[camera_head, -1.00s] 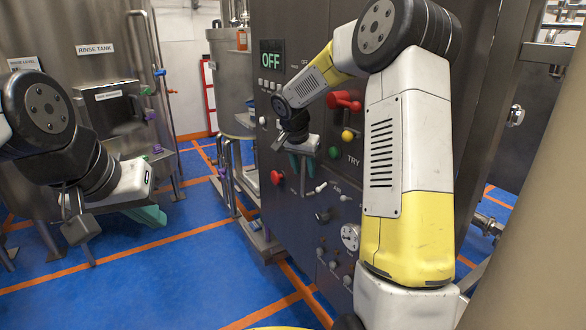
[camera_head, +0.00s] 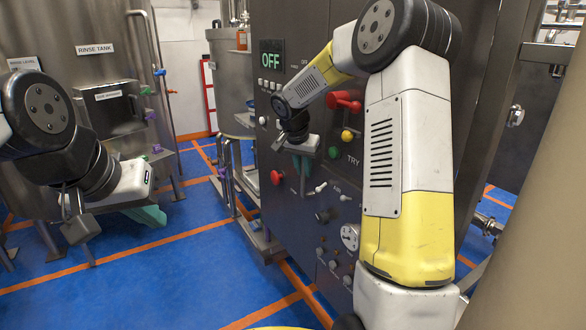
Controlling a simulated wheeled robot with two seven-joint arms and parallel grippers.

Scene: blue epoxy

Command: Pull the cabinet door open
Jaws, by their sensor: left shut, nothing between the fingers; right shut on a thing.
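The cabinet door (camera_head: 300,250) is the tall dark grey panel in the middle of the head view, with an OFF display, knobs and switches on its front. It looks closed or nearly so; its edge gap is hard to see. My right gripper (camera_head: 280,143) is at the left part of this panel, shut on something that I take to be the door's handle. The handle itself is hidden behind the gripper and wrist. My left gripper (camera_head: 78,228) is shut and empty, low at the left, well apart from the cabinet.
A rinse tank (camera_head: 100,65) stands at the left behind my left arm. A steel vessel (camera_head: 228,80) on legs stands just left of the cabinet. The blue floor (camera_head: 150,270) with orange lines is clear in front. A red lever (camera_head: 345,101) sticks out near my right forearm.

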